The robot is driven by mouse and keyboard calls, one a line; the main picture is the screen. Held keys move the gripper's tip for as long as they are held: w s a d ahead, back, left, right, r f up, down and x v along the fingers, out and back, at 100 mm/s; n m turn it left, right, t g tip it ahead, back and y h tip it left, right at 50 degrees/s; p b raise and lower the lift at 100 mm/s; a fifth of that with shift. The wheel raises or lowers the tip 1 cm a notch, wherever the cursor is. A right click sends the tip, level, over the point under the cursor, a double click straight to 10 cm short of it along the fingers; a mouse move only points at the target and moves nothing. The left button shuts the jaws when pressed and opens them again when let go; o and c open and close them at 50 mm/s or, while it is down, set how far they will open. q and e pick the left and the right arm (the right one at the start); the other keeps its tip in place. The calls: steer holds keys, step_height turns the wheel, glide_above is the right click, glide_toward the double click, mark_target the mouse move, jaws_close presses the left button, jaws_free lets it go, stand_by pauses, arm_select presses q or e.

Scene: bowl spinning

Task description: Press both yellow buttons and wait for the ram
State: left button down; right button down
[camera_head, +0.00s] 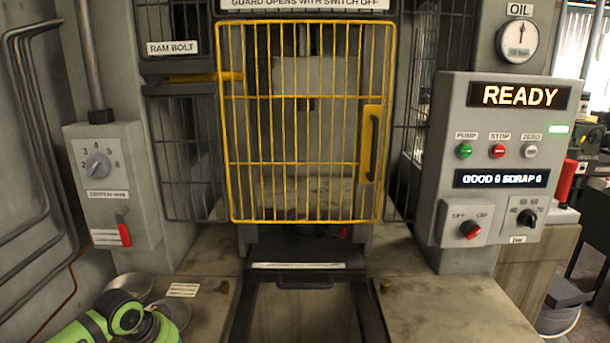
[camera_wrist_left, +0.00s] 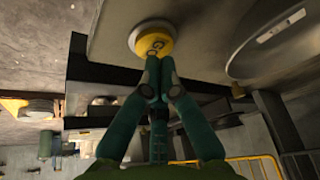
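One yellow button (camera_wrist_left: 155,43) in a pale round collar shows at the top of the left wrist view. My left gripper (camera_wrist_left: 158,68) is shut, its green fingers together and empty. Its tips overlap the button's edge in the picture; I cannot tell whether they touch or press it. My green left arm (camera_head: 125,317) enters the head view at the lower left; its fingertips are hidden there. No yellow button shows in the head view. Behind the yellow barred guard (camera_head: 228,150) is a grey block; I cannot tell whether it is the ram. My right gripper is out of view.
The control panel at right has a lit READY display (camera_head: 518,95) and a green PUMP button (camera_head: 464,151). Metal bowls (camera_head: 130,284) sit beside my left arm. The bench right of the centre channel (camera_head: 450,315) is mostly clear. The guard appears closed.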

arm_select(q)
steer(key=shift+f, duration=0.55)
steer(key=shift+r, duration=0.1)
steer(key=shift+r+p, duration=0.65)
steer(key=shift+p, duration=0.25)
